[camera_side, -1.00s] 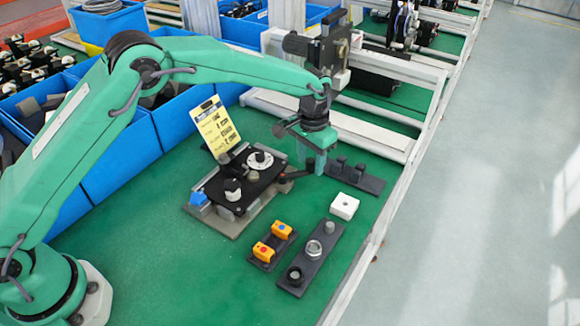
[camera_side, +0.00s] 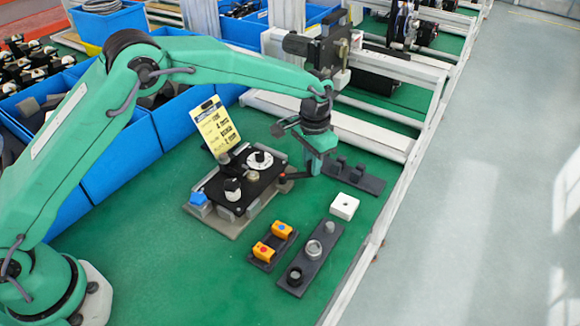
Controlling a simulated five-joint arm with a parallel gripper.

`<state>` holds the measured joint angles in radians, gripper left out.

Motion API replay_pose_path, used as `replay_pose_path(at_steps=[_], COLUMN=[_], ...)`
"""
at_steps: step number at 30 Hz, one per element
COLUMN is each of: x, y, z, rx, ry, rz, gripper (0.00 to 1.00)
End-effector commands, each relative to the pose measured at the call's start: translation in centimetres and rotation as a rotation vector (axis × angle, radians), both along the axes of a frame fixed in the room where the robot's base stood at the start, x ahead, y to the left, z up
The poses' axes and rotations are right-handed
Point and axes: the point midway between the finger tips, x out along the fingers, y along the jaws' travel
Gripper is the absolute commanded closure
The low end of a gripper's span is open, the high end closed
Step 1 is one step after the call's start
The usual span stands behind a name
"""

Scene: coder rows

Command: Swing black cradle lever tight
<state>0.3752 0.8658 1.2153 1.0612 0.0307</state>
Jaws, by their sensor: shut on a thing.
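The cradle (camera_side: 240,190) is a black plate fixture on a grey base, with a white dial and a black-and-white knob on top. Its black lever (camera_side: 292,177) sticks out from the right side toward my gripper. My gripper (camera_side: 314,173) points down at the lever's outer end and is shut on it. The fingers hide the lever's tip, and the exact grip is small in this view.
A yellow label card (camera_side: 215,125) stands behind the cradle. In front are two orange button boxes (camera_side: 272,245), a dark strip with round parts (camera_side: 314,258) and a white block (camera_side: 344,206). A dark peg rack (camera_side: 355,177) lies close right of my gripper.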

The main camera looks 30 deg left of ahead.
Motion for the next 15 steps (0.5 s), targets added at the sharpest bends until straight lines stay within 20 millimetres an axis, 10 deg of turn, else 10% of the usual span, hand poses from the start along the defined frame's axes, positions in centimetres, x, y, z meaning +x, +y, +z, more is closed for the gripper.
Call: replay_pose_path(at_steps=[15], x=[-2.8], y=[-1.6], z=[0.2], rx=[-0.001], ry=[-0.002], rz=[-0.452], gripper=[1.00])
